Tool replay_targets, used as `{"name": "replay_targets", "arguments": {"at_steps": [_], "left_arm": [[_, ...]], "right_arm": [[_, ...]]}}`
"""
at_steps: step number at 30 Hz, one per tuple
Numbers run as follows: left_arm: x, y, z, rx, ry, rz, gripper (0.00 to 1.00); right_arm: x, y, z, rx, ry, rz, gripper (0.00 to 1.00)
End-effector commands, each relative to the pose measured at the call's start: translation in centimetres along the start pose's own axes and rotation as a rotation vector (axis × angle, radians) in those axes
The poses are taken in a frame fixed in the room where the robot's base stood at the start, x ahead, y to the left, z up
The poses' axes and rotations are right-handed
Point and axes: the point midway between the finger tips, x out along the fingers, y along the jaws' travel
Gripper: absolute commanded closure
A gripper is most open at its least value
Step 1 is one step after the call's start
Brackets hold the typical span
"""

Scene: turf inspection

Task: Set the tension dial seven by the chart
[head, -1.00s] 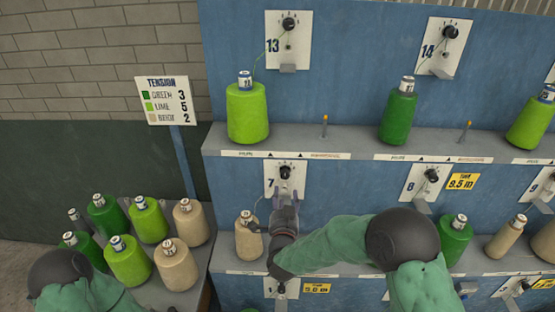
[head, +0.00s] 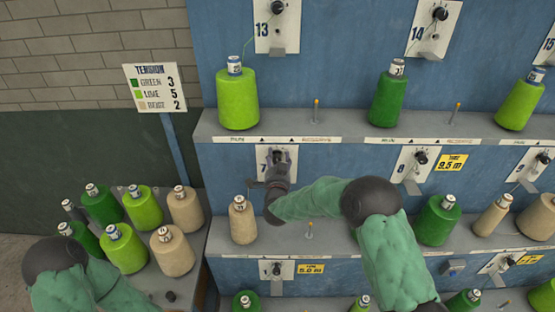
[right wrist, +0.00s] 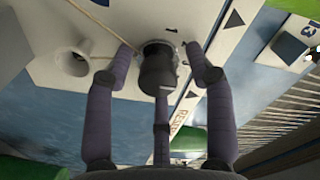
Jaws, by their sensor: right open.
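The tension chart (head: 155,88) on the left reads green 3, lime 5, beige 2. The dial seven plate (head: 262,155) is on the blue middle panel, partly hidden by my right gripper (head: 279,158). A beige spool (head: 242,222) stands on the shelf just below it. In the right wrist view, the black dial knob (right wrist: 157,72) sits between the spread fingers of my right gripper (right wrist: 159,52), with a gap at each side. The dial's setting is not readable. Only my left arm shows at lower left; its gripper is out of view.
Dial eight (head: 421,158) is to the right, beside a yellow 9.5 m tag (head: 451,162). A lime spool (head: 238,100) and a dark green spool (head: 387,98) stand on the upper shelf. A side table at left holds several green, lime and beige spools. A thread guide (right wrist: 75,62) is beside the knob.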

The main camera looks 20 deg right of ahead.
Motion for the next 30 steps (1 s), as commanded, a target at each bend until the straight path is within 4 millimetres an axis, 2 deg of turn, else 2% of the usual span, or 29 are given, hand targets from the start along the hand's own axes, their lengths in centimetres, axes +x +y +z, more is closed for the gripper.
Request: {"name": "replay_targets", "arguments": {"at_steps": [6,12,23,30], "left_arm": [[0.00,0.00,0.00,0.000,0.000,0.000,0.60],[0.00,0.00,0.00,0.000,0.000,0.000,0.60],[0.11,-0.04,0.00,0.000,0.000,0.000,0.60],[0.77,-0.28,-0.03,0.000,0.000,0.000,0.60]], "right_arm": [[0.00,0.03,0.05,0.000,-0.001,0.000,0.45],[-0.01,0.01,0.03,0.000,-0.001,0.000,1.00],[0.05,-0.04,-0.15,-0.012,0.004,-0.001,1.00],[0.10,-0.05,-0.17,-0.108,0.006,-0.001,1.00]]}}
